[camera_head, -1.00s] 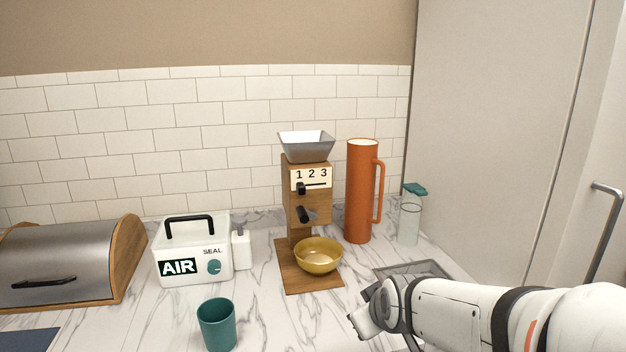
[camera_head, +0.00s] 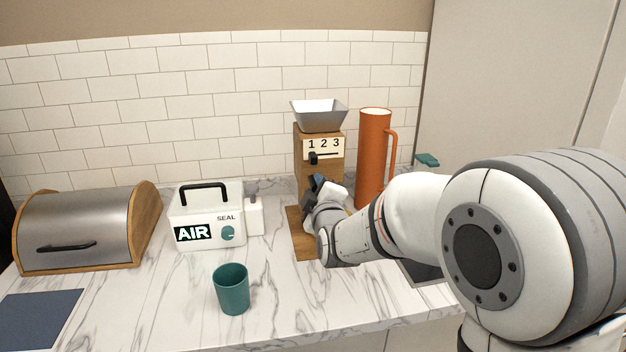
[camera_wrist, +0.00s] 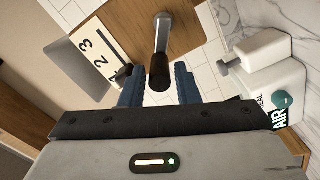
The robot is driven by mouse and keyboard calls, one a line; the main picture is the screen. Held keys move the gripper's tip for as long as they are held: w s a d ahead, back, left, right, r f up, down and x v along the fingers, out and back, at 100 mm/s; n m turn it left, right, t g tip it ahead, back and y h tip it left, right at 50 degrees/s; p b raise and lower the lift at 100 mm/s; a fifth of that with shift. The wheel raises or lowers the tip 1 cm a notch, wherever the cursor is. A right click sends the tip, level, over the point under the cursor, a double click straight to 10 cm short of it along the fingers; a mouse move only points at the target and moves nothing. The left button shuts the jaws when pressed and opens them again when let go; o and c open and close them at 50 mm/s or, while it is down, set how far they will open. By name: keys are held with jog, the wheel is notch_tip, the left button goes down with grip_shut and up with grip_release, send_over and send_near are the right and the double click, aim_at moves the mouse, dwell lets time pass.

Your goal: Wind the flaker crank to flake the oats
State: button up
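The wooden flaker (camera_head: 334,176) stands on the counter with a grey hopper on top and a 1 2 3 dial (camera_head: 323,148) on its front. My gripper (camera_head: 318,186) is in front of it, covering the crank in the head view. In the wrist view the crank (camera_wrist: 162,34) has a grey arm and a black handle (camera_wrist: 159,73). The handle lies between the two blue fingers of my gripper (camera_wrist: 158,85), which are apart, with a gap visible on each side. The yellow bowl is hidden behind my arm. No oats can be seen.
An orange jug (camera_head: 373,160) stands close right of the flaker, with a teal-lidded jar (camera_head: 427,160) beyond, mostly hidden. A white AIR SEAL box (camera_head: 205,222) and a steel bread bin (camera_head: 85,228) are at left. A teal cup (camera_head: 232,290) stands near the front edge.

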aim_at(313, 182)
jog(key=shift+p+x, duration=0.3)
jog(key=shift+x, duration=1.55)
jog(key=shift+c, duration=0.4)
grip_shut()
